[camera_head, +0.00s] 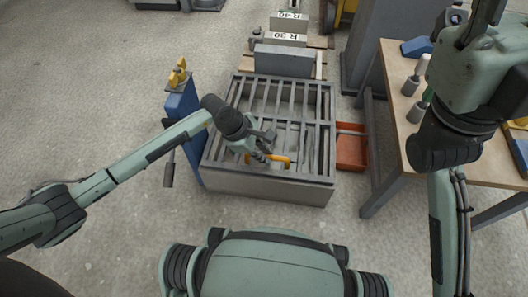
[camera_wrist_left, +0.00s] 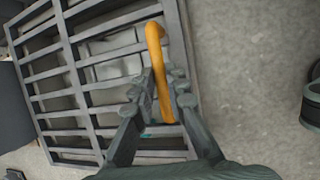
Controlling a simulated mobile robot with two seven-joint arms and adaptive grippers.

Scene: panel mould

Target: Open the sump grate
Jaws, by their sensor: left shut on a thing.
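The sump grate (camera_head: 290,122) is a set of grey bars on top of a low grey box in the middle of the head view. Its bars also fill the left half of the left wrist view (camera_wrist_left: 74,84). An orange handle (camera_head: 282,160) sits at the grate's near side, and it shows close up in the left wrist view (camera_wrist_left: 156,52). My left gripper (camera_head: 264,152) is at the handle; its two fingers (camera_wrist_left: 165,98) are shut on it from both sides. My right gripper (camera_head: 468,32) is raised at the upper right, above the workbench; its finger state is unclear.
A blue stand with yellow parts (camera_head: 180,80) is left of the box. A red-orange tray (camera_head: 351,150) lies right of it. A wooden workbench (camera_head: 395,75) with tools stands at the right. Blocks marked R 30 and R 40 (camera_head: 285,39) are behind.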

